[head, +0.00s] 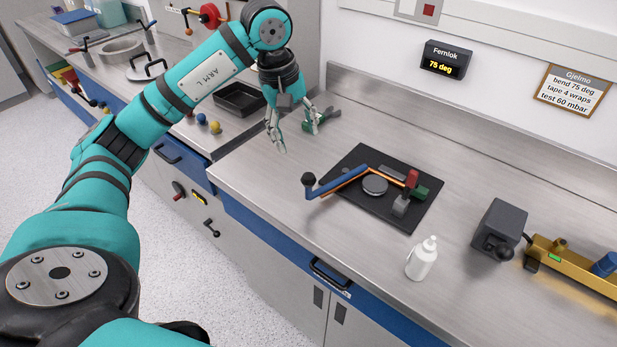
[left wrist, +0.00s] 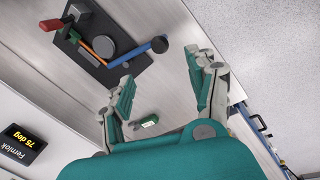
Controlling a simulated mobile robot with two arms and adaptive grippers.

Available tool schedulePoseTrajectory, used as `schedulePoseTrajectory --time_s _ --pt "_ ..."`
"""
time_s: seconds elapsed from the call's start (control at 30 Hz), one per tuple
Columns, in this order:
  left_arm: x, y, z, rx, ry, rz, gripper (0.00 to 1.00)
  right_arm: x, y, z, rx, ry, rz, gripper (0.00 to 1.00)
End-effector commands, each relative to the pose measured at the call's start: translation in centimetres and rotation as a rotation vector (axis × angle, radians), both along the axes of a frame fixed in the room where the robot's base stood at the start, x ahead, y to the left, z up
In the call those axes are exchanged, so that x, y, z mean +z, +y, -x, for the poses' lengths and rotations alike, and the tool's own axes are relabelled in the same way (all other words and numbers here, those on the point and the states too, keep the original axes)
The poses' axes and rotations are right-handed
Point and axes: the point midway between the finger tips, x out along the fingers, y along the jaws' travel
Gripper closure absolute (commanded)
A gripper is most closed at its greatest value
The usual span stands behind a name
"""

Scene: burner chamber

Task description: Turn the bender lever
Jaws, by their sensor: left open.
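The bender is a black base plate (head: 348,158) with a grey round die (head: 375,185), a red-handled clamp (head: 411,179) and a green block. Its blue lever (head: 340,182) points left and ends in a black knob (head: 308,180). A copper tube (head: 345,181) runs close along the lever. In the left wrist view the lever (left wrist: 132,54) and knob (left wrist: 159,45) show beyond the fingertips. My left gripper (head: 297,140) is open and empty above the counter, behind and left of the knob, apart from it. My right gripper is out of view.
A green tool (head: 324,118) lies on the counter by my left gripper. A white bottle (head: 422,258) stands at the front edge, with a dark grey box (head: 498,228) and brass device (head: 575,268) to the right. A display (head: 447,60) reads 75 deg.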

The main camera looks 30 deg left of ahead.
Motion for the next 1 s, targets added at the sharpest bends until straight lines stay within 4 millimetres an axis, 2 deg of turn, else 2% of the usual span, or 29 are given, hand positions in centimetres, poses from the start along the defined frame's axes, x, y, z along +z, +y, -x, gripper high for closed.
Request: schedulePoseTrajectory --time_s 0.4,0.6,0.8,1.0 --pt "-8.9 -1.0 -1.3 0.000 0.006 0.004 0.42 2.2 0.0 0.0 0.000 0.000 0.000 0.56" --pt "-12.4 -1.4 -2.0 0.001 0.004 0.005 0.42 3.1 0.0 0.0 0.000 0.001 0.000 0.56" --pt "-14.3 -1.6 -2.4 0.000 0.001 0.005 0.42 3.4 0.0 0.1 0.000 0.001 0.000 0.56" --pt "-14.6 -1.6 -2.4 -0.001 -0.001 0.004 0.42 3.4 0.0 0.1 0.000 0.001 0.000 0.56"
